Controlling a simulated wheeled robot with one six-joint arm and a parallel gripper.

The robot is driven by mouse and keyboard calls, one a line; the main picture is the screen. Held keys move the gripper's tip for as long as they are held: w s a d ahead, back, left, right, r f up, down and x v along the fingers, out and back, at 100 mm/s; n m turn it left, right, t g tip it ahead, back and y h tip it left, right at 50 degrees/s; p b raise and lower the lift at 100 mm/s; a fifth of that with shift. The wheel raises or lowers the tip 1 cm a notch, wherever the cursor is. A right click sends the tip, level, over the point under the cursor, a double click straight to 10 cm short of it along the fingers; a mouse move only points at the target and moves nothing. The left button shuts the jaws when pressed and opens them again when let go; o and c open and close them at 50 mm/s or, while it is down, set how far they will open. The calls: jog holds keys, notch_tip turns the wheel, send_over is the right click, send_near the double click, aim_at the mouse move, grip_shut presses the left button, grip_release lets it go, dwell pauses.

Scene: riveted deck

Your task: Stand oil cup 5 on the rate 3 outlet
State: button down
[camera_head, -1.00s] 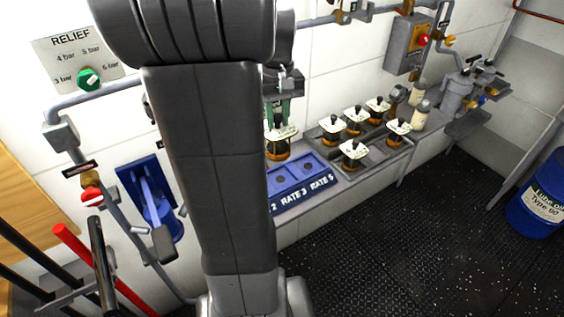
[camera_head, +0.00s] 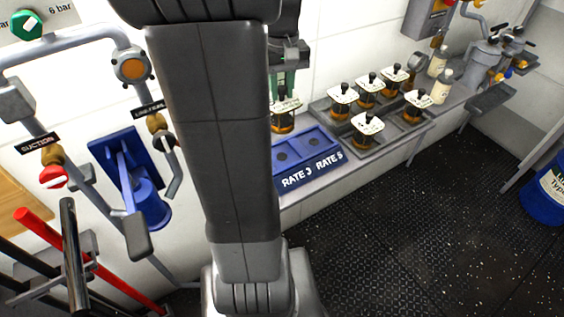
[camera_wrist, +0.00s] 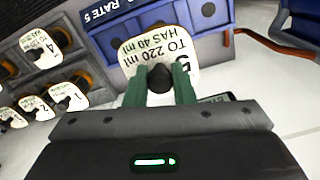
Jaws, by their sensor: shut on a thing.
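My gripper (camera_head: 284,90) is shut on the black knob of oil cup 5 (camera_head: 283,122), an amber cup with a white label plate. In the wrist view, the green fingers (camera_wrist: 160,88) close around the knob, and the plate of oil cup 5 (camera_wrist: 146,52) reads 5, "TO 220 ml, HAS 40 ml". The blue outlet block (camera_head: 331,165) stands on the bench, marked RATE 3 and RATE 5. The rate 3 outlet (camera_head: 282,156) is a dark round hole, empty where seen. The cup appears above and behind it; the exact gap is unclear. My arm hides the block's left part.
Several other oil cups stand in a grey tray (camera_head: 376,140) to the right; the wrist view shows cup 4 (camera_wrist: 40,43). A blue hand pump (camera_head: 130,190) and pipes are on the left wall. A blue drum (camera_head: 545,190) stands far right. The dark floor (camera_head: 400,230) is clear in front.

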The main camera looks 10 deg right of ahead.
aim_at(282, 125)
notch_tip(282, 125, down, 11)
jog(key=shift+f, duration=0.1)
dwell(0.5)
jog(key=shift+f, duration=0.15)
jog(key=c, duration=1.2)
grip_release()
jog(key=shift+c, duration=0.2)
notch_tip(282, 125, up, 12)
jog(key=shift+r, duration=0.15)
